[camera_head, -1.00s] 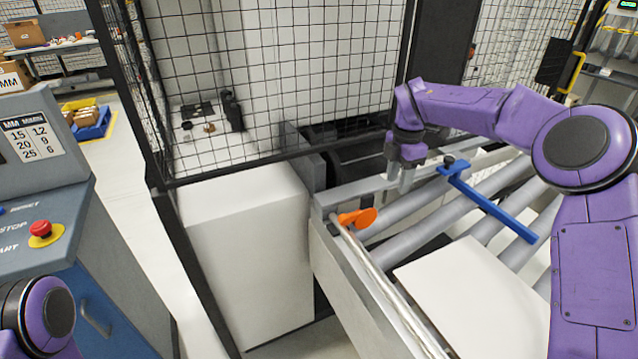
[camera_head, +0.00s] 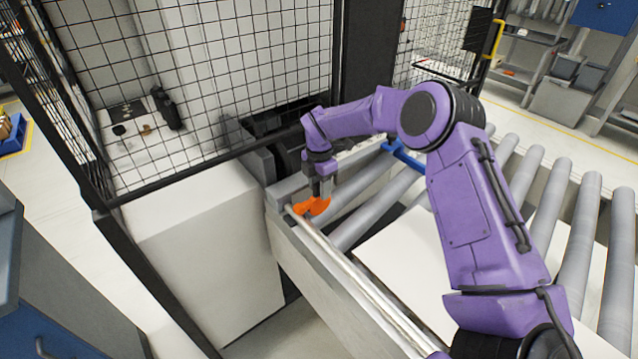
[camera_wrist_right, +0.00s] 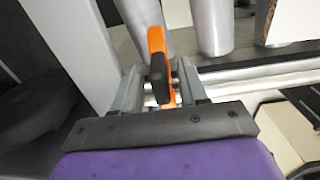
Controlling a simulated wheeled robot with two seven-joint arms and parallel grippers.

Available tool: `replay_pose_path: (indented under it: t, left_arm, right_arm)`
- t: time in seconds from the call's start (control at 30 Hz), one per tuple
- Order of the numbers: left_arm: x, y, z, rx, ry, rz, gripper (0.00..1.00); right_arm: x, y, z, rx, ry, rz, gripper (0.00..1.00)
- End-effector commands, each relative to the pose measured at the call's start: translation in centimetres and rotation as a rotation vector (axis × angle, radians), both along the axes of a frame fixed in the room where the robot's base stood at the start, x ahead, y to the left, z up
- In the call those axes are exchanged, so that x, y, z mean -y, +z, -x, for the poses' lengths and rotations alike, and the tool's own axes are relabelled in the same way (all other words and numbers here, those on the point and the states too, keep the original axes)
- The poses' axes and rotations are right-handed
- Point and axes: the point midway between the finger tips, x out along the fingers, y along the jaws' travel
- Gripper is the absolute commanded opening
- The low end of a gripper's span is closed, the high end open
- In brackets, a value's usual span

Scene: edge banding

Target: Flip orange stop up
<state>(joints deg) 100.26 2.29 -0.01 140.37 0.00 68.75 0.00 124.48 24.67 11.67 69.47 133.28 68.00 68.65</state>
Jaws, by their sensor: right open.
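The orange stop (camera_head: 312,206) sits at the far end of the conveyor's near side rail. My right gripper (camera_head: 320,188) is directly over it, pointing down. In the right wrist view the orange stop (camera_wrist_right: 158,55) lies between the two grey fingers of my open right gripper (camera_wrist_right: 160,88), with a dark knob at its near end. The fingers do not close on it; whether one touches it I cannot tell. My left gripper is out of view.
A blue bar (camera_head: 403,155) crosses the rollers behind my right arm. A white panel (camera_head: 400,250) lies on the rollers. A wire mesh fence (camera_head: 230,80) and a white cabinet (camera_head: 200,250) stand left of the rail (camera_head: 350,280).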

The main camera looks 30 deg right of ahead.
Motion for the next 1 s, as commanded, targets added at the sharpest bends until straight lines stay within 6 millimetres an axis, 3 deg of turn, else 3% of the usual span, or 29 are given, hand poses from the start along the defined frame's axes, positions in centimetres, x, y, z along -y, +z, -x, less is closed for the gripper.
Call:
replay_pose_path:
  t: [0.13, 0.2, 0.27, 0.67, 1.0]
  left_arm:
    - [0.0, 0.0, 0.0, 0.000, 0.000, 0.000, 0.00]
    - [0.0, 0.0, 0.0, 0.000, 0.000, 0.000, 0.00]
    - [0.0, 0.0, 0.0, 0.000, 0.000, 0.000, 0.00]
    - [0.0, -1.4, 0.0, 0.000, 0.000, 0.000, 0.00]
    - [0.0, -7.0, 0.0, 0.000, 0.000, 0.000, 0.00]
  right_arm:
    - [0.0, 0.0, 0.0, 0.000, 0.000, 0.000, 0.39]
    - [0.0, 0.0, 0.0, 0.000, 0.000, -0.001, 0.17]
    - [0.0, 0.0, 0.0, 0.000, 0.000, -0.001, 0.00]
    - [-0.4, 0.0, -0.1, 0.003, 0.003, 0.039, 0.00]
    - [-1.1, 0.8, 0.5, 0.023, -0.007, 0.270, 0.00]
